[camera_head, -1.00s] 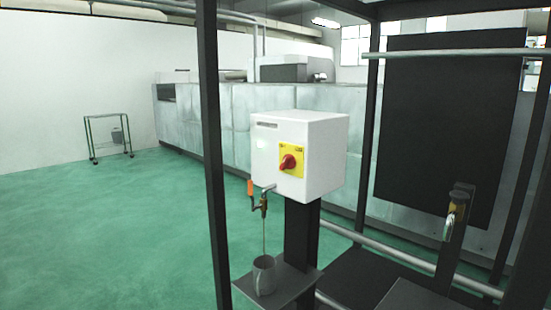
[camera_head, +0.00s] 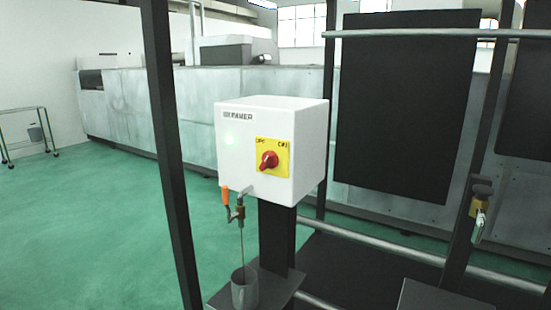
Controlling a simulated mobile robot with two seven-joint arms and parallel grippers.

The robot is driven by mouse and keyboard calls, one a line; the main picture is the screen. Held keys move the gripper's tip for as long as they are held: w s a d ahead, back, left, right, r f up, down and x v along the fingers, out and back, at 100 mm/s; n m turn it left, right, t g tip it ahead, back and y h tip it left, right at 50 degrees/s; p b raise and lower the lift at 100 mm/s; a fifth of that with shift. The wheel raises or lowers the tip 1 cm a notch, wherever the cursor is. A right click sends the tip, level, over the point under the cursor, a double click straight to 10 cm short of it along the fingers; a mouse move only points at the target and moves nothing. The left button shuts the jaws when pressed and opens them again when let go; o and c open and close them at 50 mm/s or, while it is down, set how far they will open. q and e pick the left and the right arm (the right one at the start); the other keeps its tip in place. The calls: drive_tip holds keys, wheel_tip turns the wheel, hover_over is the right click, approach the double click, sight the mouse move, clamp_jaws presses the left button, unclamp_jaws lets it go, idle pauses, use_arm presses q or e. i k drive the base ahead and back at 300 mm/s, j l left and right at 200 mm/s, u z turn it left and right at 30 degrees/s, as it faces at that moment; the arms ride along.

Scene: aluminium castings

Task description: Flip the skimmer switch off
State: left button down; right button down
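The skimmer box (camera_head: 271,148) is a white cabinet on a dark post, near the middle of the head view. Its front carries a lettered label and a lit pale green lamp (camera_head: 229,140). The red rotary switch (camera_head: 268,160) sits on a yellow plate (camera_head: 284,152) on the same face, with small markings at both upper corners of the plate. The knob looks turned at a slant; I cannot tell for certain which marking it points to. Neither of my grippers is in view.
Below the box, a small tap with an orange handle (camera_head: 226,196) lets a thin stream fall into a grey cup (camera_head: 244,288) on a dark shelf. A dark frame post (camera_head: 172,150) stands left of the box. Another tap (camera_head: 480,210) is at right. Green floor is open at left.

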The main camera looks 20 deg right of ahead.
sight(270, 160)
drive_tip(key=i+j+z, duration=0.15)
drive_tip(key=z, duration=0.3)
drive_tip(key=i+j+z, duration=0.25)
drive_tip(key=z, duration=0.2)
drive_tip(key=i+j+z, duration=0.3)
drive_tip(key=j+z, duration=0.35)
drive_tip(key=i+l, duration=0.05)
drive_tip(key=l, duration=0.05)
